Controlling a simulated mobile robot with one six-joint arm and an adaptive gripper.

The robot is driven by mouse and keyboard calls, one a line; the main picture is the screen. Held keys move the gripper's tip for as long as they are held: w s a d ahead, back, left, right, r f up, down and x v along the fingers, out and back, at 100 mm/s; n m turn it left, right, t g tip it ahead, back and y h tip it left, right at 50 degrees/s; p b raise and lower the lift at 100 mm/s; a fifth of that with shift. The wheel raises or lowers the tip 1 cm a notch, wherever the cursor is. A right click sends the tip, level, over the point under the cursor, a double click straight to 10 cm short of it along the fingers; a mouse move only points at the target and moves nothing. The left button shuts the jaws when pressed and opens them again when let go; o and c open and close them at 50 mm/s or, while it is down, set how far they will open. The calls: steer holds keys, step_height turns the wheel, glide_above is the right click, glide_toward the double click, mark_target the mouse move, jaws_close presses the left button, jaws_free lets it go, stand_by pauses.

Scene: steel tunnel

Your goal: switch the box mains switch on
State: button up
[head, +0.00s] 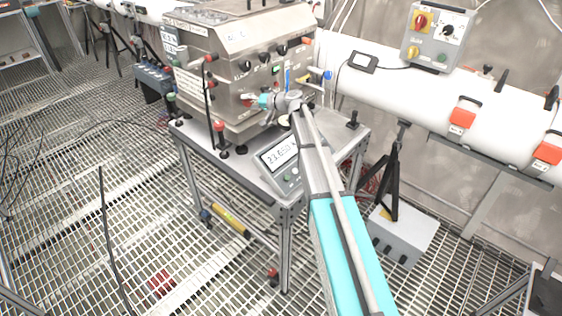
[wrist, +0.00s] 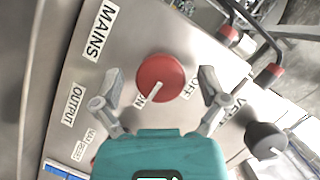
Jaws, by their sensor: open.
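The red round mains switch knob (wrist: 161,77) sits on the steel panel of the box (head: 228,45), in the middle of the wrist view. Its white pointer line slants down and left, towards the ON label (wrist: 140,100); the OFF label (wrist: 187,89) is to its right. The MAINS label (wrist: 100,31) is at upper left. My gripper (wrist: 160,92) is open, with one finger on each side of the knob and visible gaps to it. In the head view my gripper (head: 266,101) is at the front of the box, and the mains knob cannot be made out.
A dark grey knob (wrist: 265,140) stands to the right of my gripper, with red-ended handles (wrist: 268,75) beyond it. A display unit (head: 280,160) stands on the table under my arm. A white pipe (head: 400,95) runs along the wall at right.

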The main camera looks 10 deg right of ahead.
steer(key=n+h+p, duration=0.1)
steer(key=n+h, duration=0.1)
steer(key=n, duration=0.1)
steer(key=shift+s+r+p, duration=0.1)
steer(key=shift+p, duration=0.3)
steer(key=n+t+h+p, duration=0.1)
steer(key=n, duration=0.2)
steer(key=shift+h, duration=0.3)
steer(key=shift+s+d+r, duration=0.15)
steer(key=shift+s, duration=0.05)
steer(key=p+v, duration=0.5)
steer(key=v, duration=0.8)
steer(key=s+a+f+m+g+h, duration=0.1)
steer(key=s+f+g+h, duration=0.2)
steer(key=s, duration=0.8)
steer(key=s+a+f+m+g+h+p, duration=0.1)
steer(key=s+f+g, duration=0.4)
steer(key=s, duration=0.6)
steer(key=shift+a+f+m+h, duration=0.5)
steer(key=shift+a+f+h, duration=0.2)
steer(key=shift+h, duration=0.3)
